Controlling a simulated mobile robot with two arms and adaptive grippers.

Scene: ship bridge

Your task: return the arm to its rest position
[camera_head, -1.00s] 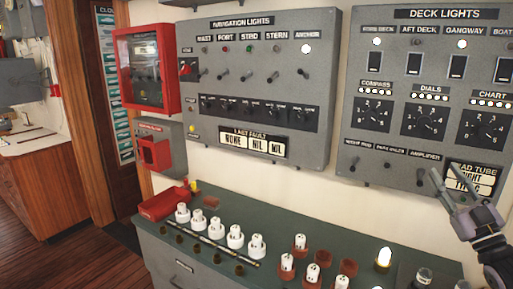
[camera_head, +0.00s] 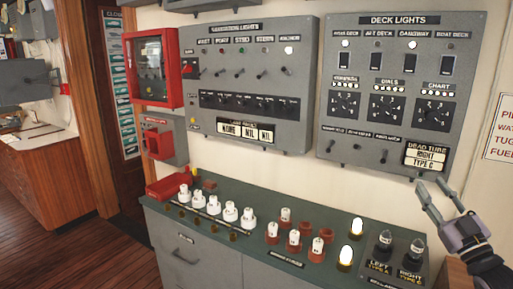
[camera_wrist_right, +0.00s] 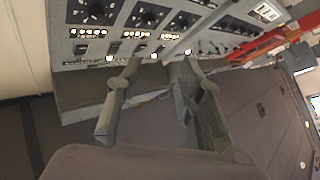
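My right gripper (camera_head: 432,186) is at the right of the head view, its arm coming in from the lower right. Its two fingers are apart, with nothing between them. It is in the air, just below and right of the deck lights panel (camera_head: 396,140) as seen, above the right end of the counter. In the right wrist view the two fingers of my right gripper (camera_wrist_right: 160,66) also stand apart and empty, with the panel knobs and lit lamps beyond them. My left gripper is not in view.
The green counter (camera_head: 200,214) holds white bulbs in a row (camera_head: 215,206), brown sockets (camera_head: 291,251), lit bulbs and two dark tubes (camera_head: 384,240) labelled left and right. A red tray (camera_head: 168,187) is at its left end. The navigation lights panel (camera_head: 250,146) and a red box (camera_head: 150,90) are on the wall.

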